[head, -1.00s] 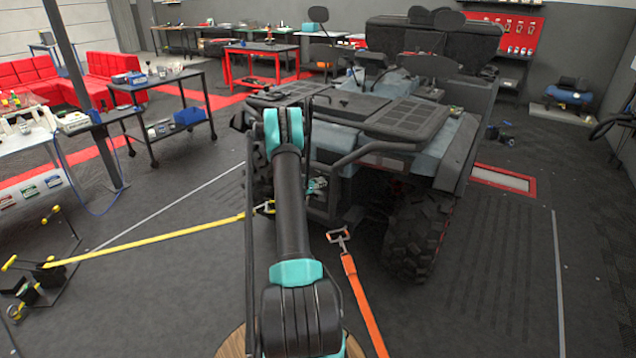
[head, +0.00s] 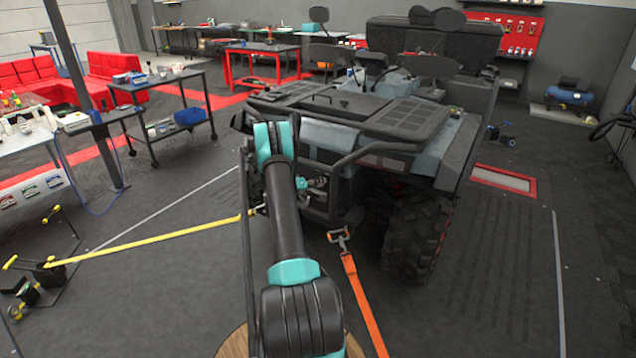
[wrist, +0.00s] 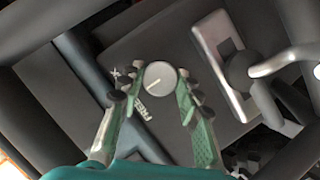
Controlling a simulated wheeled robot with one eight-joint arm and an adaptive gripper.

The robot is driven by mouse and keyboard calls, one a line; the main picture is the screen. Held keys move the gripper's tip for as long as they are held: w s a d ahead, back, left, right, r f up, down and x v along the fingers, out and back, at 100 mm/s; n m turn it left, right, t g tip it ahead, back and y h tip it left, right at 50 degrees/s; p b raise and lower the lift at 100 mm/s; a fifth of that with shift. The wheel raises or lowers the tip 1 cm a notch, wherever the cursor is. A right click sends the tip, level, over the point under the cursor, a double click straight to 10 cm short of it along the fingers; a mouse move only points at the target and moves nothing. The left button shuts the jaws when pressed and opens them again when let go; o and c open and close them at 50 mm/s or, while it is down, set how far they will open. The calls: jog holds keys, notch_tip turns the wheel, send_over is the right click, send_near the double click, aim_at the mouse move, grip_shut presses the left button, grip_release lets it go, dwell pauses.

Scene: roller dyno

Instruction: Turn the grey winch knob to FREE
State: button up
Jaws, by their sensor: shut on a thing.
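The grey winch knob (wrist: 160,76) is a round disc with a pale pointer line, in the upper middle of the wrist view. White lettering that looks like FREE (wrist: 141,110) is on the dark panel beside it, toward the lower left. The pointer line slants to the lower left, roughly toward that lettering. My gripper (wrist: 156,88) has its two green fingers on either side of the knob and is shut on it. In the head view my arm covers part of the vehicle's front, and the knob cannot be made out there.
The vehicle (head: 370,130) stands ahead with a dark front bar. In the wrist view a pale metal plate (wrist: 222,65) and a hook-like part (wrist: 285,65) are right of the knob. A yellow strap (head: 150,240) and an orange strap (head: 362,300) run across the floor.

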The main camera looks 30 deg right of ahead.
jog(key=shift+f+n+g+h, duration=0.1)
jog(key=shift+n+g+h, duration=0.5)
jog(key=shift+n, duration=1.2)
jog(key=shift+f+n+g+h, duration=0.15)
jog(key=shift+n+h, duration=0.75)
jog(key=shift+n, duration=0.9)
jog(key=shift+r, duration=0.1)
jog(key=o, duration=1.2)
jog(key=shift+c, duration=0.2)
jog(key=a, duration=1.2)
